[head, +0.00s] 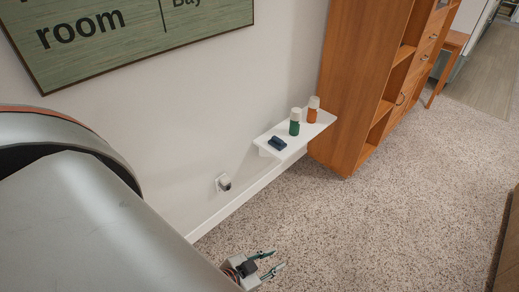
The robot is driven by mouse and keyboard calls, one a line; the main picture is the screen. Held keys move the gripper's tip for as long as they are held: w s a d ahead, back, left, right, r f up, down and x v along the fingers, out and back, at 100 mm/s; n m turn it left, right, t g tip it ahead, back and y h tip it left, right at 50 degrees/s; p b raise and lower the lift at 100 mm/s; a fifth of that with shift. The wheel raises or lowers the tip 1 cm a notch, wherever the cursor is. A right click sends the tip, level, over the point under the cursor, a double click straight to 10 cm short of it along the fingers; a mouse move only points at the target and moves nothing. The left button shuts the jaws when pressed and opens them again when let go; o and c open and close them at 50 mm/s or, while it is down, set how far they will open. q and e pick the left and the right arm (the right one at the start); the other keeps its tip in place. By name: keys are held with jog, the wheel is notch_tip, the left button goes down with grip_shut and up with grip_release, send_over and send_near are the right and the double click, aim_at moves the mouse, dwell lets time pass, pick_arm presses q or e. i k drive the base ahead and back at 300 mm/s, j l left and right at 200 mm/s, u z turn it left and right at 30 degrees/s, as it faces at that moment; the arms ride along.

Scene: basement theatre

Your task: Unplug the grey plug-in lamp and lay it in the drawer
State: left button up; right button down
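The small grey plug-in lamp (225,183) sits at a white wall outlet (217,185), low on the wall and left of the white shelf. My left gripper (280,259) shows at the bottom of the head view, lower in the picture and right of the lamp, apart from it. Its two fingers are spread with nothing between them. A tall orange-brown wooden cabinet (357,85) has drawer fronts (427,54) with handles on its right part; they look closed from here. My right gripper is out of view.
A white wall shelf (311,131) holds a green bottle (295,127), an orange bottle (312,114) and a dark blue object (277,143). A wooden stool (452,42) stands beyond the cabinet. A brown edge (507,250) is at lower right. The speckled carpet (400,210) between is clear.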

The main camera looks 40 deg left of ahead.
aim_at(225, 181)
jog(key=i+l, duration=0.1)
jog(key=i, duration=0.6)
jog(key=i+l+u, duration=0.1)
jog(key=i, duration=0.6)
jog(key=i+l+u, duration=0.1)
jog(key=i+u, duration=0.15)
jog(key=u, duration=0.15)
jog(key=i+l+u, duration=0.2)
jog(key=u, duration=0.2)
jog(key=i+l+u, duration=0.25)
jog(key=u, duration=0.15)
jog(key=i+l+u, duration=0.15)
jog(key=u, duration=0.2)
jog(key=i+l+u, duration=0.1)
jog(key=l+u, duration=0.15)
jog(key=u, duration=0.15)
jog(key=l+u, duration=0.2)
jog(key=u, duration=0.15)
jog(key=i+l+u, duration=0.1)
jog(key=l+u, duration=0.9)
jog(key=l, duration=0.2)
jog(key=i, duration=0.05)
